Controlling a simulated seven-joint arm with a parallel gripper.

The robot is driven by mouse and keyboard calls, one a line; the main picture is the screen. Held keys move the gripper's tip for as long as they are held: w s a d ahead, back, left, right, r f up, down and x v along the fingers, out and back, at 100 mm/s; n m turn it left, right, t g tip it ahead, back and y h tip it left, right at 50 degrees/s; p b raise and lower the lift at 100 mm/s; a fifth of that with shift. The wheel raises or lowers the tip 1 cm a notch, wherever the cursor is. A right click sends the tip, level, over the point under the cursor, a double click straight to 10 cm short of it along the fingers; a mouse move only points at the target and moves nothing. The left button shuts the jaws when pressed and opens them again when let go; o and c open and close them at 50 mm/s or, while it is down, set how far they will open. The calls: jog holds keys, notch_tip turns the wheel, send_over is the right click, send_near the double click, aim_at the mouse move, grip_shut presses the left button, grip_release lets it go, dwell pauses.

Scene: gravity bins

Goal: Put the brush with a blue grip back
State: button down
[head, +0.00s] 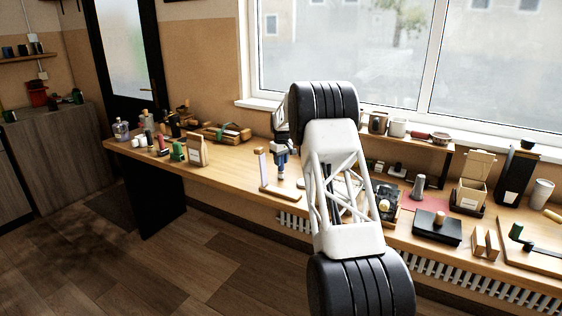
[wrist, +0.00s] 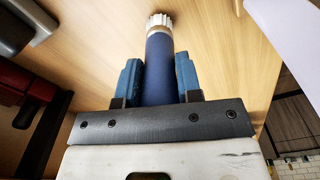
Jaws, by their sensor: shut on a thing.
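The brush with a blue grip (wrist: 160,50) is between the two blue fingers of my gripper (wrist: 158,76) in the wrist view. Its grip is a dark blue cylinder, and a pale ridged end points away from the wrist. My gripper is shut on the grip. In the head view my gripper (head: 280,148) is over the middle of the wooden workbench (head: 231,175), and the brush is small there. I cannot tell whether its end touches the bench. My arm hides part of the bench behind it.
A small upright stand (head: 264,168) is close left of my gripper. A wooden holder (head: 196,151) and several bottles are farther left. A black box (head: 437,227), a grey cone-shaped thing (head: 418,187) and a wooden box (head: 474,178) are on the right. Bare bench lies left of the stand.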

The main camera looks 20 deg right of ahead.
jog(key=shift+f, duration=0.45)
dwell(0.5)
jog(key=c, duration=0.7)
grip_release()
jog(key=shift+r, duration=0.1)
jog(key=shift+s+r, duration=0.1)
jog(key=shift+r, duration=3.7)
